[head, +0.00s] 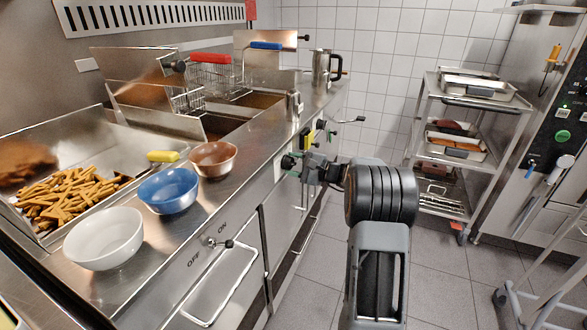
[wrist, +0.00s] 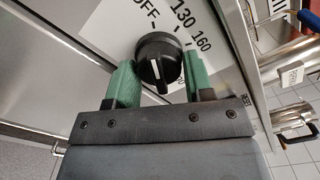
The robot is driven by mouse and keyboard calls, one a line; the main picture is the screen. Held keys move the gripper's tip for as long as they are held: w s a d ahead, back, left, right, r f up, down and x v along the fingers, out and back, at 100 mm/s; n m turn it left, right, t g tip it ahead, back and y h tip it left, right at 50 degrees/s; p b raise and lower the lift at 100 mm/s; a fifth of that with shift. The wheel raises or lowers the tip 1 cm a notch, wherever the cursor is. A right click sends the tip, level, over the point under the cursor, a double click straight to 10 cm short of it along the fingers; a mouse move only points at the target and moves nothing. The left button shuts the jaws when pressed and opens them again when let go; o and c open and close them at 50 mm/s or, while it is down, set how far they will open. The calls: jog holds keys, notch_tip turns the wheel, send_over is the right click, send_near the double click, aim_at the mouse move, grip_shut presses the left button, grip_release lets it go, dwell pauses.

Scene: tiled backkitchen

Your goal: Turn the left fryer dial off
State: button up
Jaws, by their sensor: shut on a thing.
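A black round dial (wrist: 160,62) is on the fryer's steel front panel, between the two green fingers of my gripper (wrist: 159,80) in the wrist view. The fingers are shut on its sides. A white line on its face shows on the lower half in that view. The printed OFF label (wrist: 148,8) is above the dial, with 130 and 160 to its upper right. In the head view my gripper (head: 298,162) is at the fryer's front panel, and the dial is hard to make out there.
On the counter are a white bowl (head: 104,238), a blue bowl (head: 168,190), a brown bowl (head: 213,159) and a tray of fries (head: 70,195). Fryer baskets have red (head: 210,58) and blue (head: 266,45) handles. A rack trolley (head: 425,98) stands at the right. The tiled floor between is clear.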

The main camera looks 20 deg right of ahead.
dwell(0.3)
jog(key=o, duration=0.9)
jog(key=shift+s+d, duration=0.1)
jog(key=p+v, duration=0.1)
jog(key=v, duration=1.2)
jog(key=shift+s+d+p, duration=0.15)
jog(key=shift+s+p, duration=0.1)
jog(key=shift+p, duration=0.15)
jog(key=s+a+r+n+g+h+p, duration=0.2)
jog(key=s+a+r+n+g+p, duration=0.3)
jog(key=a, duration=0.5)
jog(key=s+a+r+n+g+h+p, duration=0.1)
jog(key=s+a+r+n+g+p, duration=0.15)
jog(key=a+r+g+p, duration=0.5)
jog(key=s+a+r+n+t+h+p, duration=0.1)
jog(key=s+r+n+h+p, duration=0.1)
jog(key=s+h+p, duration=0.1)
jog(key=s+a+r+n+t+h+p, duration=0.1)
jog(key=s+a+r+n+h+p, duration=0.1)
jog(key=s+r+n+h+p, duration=0.1)
jog(key=s+a+r+n+t+h+p, duration=0.1)
jog(key=s+a+r+n+h+p, duration=0.1)
jog(key=s+p, duration=0.3)
jog(key=shift+s+r+n+h, duration=0.4)
jog(key=shift+s+n+h, duration=0.2)
jog(key=shift+s, duration=0.25)
